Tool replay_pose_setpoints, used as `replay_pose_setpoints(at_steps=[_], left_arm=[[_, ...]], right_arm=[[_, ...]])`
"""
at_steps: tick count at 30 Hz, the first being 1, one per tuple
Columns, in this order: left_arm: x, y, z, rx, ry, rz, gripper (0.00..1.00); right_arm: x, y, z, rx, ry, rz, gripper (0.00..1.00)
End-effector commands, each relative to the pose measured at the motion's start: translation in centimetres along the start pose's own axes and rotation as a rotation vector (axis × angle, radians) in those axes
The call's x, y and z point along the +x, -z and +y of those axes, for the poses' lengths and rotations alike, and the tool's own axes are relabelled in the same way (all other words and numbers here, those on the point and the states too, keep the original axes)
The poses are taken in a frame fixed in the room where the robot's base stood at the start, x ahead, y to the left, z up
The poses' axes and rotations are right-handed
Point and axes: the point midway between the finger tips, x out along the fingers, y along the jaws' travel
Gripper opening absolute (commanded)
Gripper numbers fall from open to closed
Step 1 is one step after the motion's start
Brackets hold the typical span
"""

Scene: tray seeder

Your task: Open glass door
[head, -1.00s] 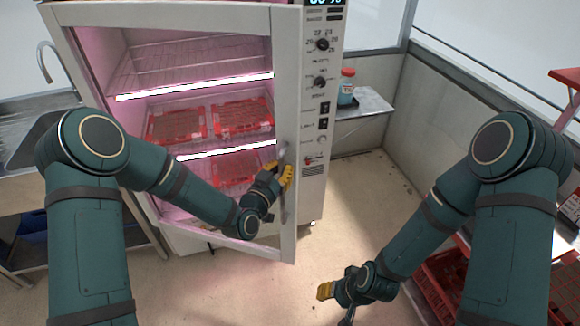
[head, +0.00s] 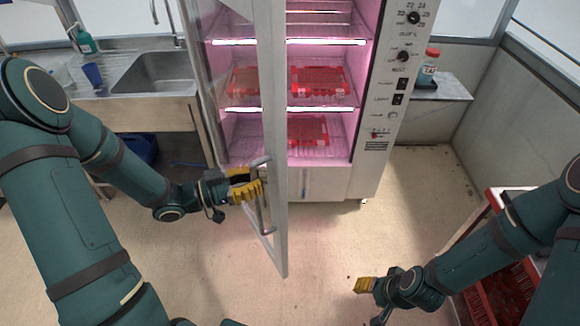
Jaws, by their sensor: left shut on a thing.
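The glass door (head: 277,130) of the lit cabinet (head: 365,150) stands partly open. It is seen nearly edge-on, with its free edge swung out toward me. My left gripper (head: 252,186) is shut on the vertical door handle (head: 264,215) on the door's front side, at about mid-height of the handle. The yellow fingers hide part of the handle. My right gripper (head: 362,285) is low at the lower right, away from the door; whether its yellow fingers are open or shut is unclear.
Red trays (head: 318,82) sit on the cabinet's wire shelves. A steel sink (head: 152,72) is at the left. A bottle (head: 427,68) stands on a side shelf (head: 450,88) at the right. Red crates (head: 500,290) are at the lower right. The floor before the cabinet is clear.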

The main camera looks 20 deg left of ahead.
Motion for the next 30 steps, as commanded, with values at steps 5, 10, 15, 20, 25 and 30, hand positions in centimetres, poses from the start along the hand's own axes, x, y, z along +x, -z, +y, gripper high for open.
replay_pose_setpoints(at_steps=[5, 10, 15, 20, 25, 30], left_arm=[[-6.6, 0.2, 0.0, 0.002, -0.023, 0.003, 0.0], [-12.7, 0.2, -0.3, 0.004, -0.024, 0.001, 0.0], [-18.4, 0.1, -1.0, 0.006, -0.026, 0.001, 0.0], [-22.9, 0.1, -1.9, 0.005, -0.029, 0.002, 0.0], [-26.3, 0.0, -2.8, 0.004, -0.031, 0.002, 0.0], [-27.3, 0.0, -3.1, 0.002, -0.032, 0.004, 0.28]], right_arm=[[-0.6, 0.2, -0.2, 0.001, -0.001, 0.005, 0.47], [-1.0, 0.4, -0.3, 0.002, 0.0, 0.007, 0.47], [-1.3, 0.4, -0.4, 0.002, 0.001, 0.006, 0.47], [-1.5, 0.4, -0.5, 0.002, 0.001, 0.006, 0.47], [-1.6, 0.4, -0.5, 0.002, 0.001, 0.006, 0.47], [-1.6, 0.4, -0.5, 0.002, 0.001, 0.006, 0.47]])
